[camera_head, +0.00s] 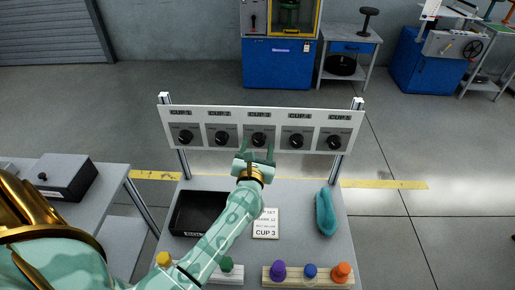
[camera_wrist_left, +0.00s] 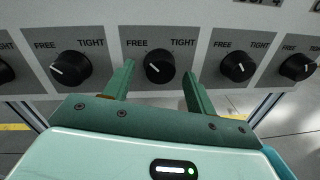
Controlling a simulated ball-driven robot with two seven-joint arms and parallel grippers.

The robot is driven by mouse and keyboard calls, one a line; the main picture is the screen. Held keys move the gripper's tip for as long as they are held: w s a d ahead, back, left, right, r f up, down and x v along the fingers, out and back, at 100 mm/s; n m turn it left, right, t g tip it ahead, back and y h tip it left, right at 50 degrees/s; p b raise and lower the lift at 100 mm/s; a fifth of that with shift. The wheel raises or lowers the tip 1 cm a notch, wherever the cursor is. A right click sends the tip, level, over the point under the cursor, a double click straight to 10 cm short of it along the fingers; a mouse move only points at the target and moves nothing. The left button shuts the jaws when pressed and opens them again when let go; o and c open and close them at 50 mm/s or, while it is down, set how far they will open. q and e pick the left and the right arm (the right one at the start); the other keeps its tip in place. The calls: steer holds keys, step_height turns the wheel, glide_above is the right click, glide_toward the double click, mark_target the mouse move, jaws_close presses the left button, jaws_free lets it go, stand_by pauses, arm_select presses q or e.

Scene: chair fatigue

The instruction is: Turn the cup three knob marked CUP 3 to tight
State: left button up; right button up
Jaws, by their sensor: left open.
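The CUP 3 knob (camera_head: 259,139) is a round black knob in the middle of a pale panel (camera_head: 240,112). In the left wrist view the knob (camera_wrist_left: 160,68) sits between FREE on the left and TIGHT on the right; its white line points to the upper left, toward FREE. My left gripper (camera_head: 256,150) is open just in front of and below it. In the wrist view its green fingers stand on either side of the knob, with a gap on both sides. A card reading CUP 3 (camera_head: 266,229) lies on the bench; its smaller print is hard to read. My right gripper is out of view.
Similar knobs flank it, CUP 2 (camera_head: 222,138) and CUP 4 (camera_head: 296,141) nearest. The bench holds a black tray (camera_head: 184,212), a teal cloth-like item (camera_head: 325,212) and racks of coloured knobbed pieces (camera_head: 310,275). A side table (camera_head: 110,180) stands at left.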

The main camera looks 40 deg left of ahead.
arm_select(q)
steer(key=c, duration=1)
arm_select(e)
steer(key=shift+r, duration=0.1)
